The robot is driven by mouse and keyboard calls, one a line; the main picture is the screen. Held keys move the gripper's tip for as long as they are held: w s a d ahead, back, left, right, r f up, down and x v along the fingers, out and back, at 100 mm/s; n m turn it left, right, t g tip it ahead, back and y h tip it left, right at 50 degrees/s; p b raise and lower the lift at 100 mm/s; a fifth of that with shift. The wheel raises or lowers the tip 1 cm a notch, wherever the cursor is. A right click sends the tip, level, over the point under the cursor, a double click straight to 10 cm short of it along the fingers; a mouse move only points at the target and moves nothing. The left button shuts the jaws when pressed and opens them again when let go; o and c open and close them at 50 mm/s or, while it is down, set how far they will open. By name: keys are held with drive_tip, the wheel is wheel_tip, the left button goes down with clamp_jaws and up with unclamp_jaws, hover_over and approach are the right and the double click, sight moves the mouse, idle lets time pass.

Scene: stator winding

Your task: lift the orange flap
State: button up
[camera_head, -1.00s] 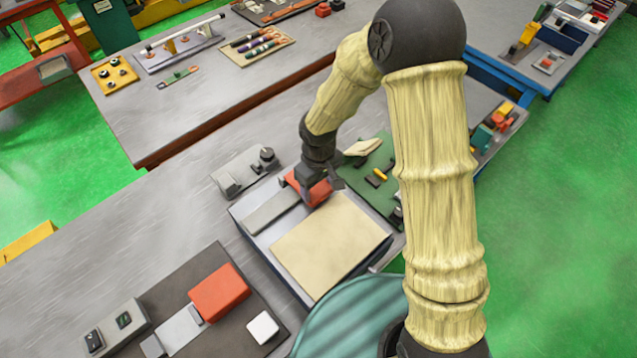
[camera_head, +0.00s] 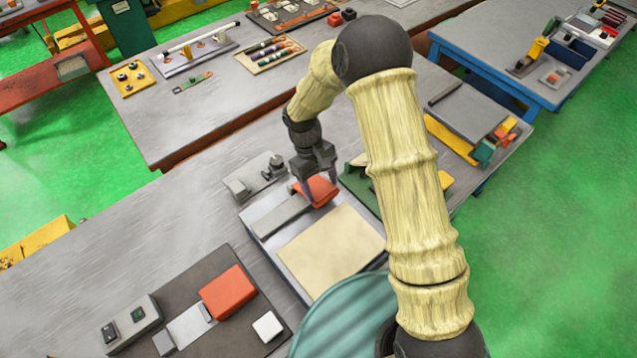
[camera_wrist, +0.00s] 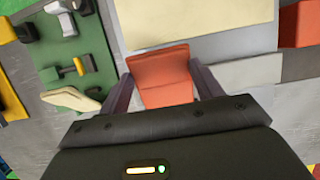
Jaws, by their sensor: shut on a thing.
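The orange flap (camera_head: 320,186) sits at the back of a grey tray (camera_head: 262,236), beside a grey strip and behind a beige panel (camera_head: 332,250). My gripper (camera_head: 321,196) points down at it, with a finger on either side. In the wrist view my gripper (camera_wrist: 160,90) has its fingers at the flap's left and right edges, and the flap (camera_wrist: 160,75) fills the space between them. It is shut on the flap. I cannot tell how far the flap is tilted up. Its near edge is hidden behind the gripper body in the wrist view.
A dark mat at the front left holds an orange block (camera_head: 228,291), a white block (camera_head: 267,326) and a switch box (camera_head: 131,324). A grey fixture (camera_head: 254,177) stands left of the flap. A green board (camera_wrist: 75,60) with small parts lies close beside it.

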sight(312, 185)
drive_tip(key=shift+w+a+r, duration=0.25)
drive_tip(key=shift+r, duration=0.2)
drive_tip(key=shift+w+a+r, duration=0.5)
drive_tip(key=shift+r, duration=0.05)
drive_tip(key=shift+w+a+r, duration=0.4)
drive_tip(key=shift+w+a, duration=0.1)
drive_tip(key=shift+w, duration=0.05)
